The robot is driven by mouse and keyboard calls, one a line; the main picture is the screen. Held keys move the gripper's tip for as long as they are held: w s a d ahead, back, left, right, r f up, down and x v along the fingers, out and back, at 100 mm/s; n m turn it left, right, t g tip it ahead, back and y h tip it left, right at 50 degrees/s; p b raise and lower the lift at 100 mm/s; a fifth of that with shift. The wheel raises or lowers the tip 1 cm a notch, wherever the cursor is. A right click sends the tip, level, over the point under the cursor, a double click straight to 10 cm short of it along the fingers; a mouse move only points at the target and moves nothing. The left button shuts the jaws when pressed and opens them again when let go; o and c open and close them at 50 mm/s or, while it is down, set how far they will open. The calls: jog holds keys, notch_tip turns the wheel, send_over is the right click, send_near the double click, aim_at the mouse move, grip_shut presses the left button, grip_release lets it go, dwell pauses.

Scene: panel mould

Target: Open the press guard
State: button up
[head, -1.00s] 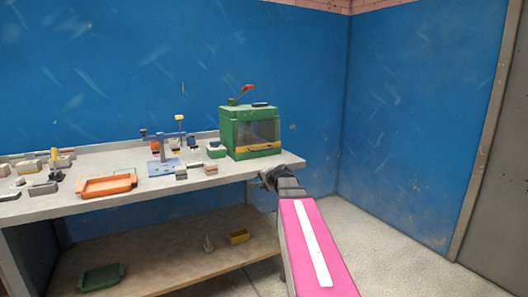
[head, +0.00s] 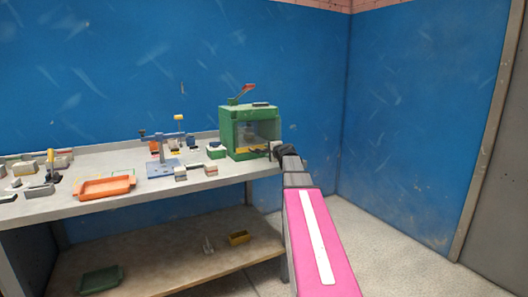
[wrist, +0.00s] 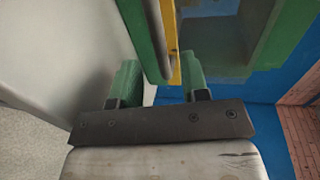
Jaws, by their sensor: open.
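The press is a green box (head: 229,132) at the right end of the bench, with a red-tipped lever on top. Its front guard (head: 258,132) is a see-through panel with a yellow strip (head: 256,150) along the lower edge. I cannot tell whether the guard has lifted at all. My gripper (head: 275,149) is at the press's lower right front corner. In the wrist view my gripper (wrist: 160,80) is open, with two green fingers. A green edge and the yellow strip (wrist: 174,68) run into the gap between them; contact is not clear.
The grey bench (head: 150,200) holds an orange tray (head: 105,188), a blue fixture (head: 163,168) and several small blocks left of the press. The floor to the right is clear.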

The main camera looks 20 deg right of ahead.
jog(key=x, duration=0.5)
jog(key=shift+w+a+f, duration=0.1)
jog(key=shift+w, duration=0.1)
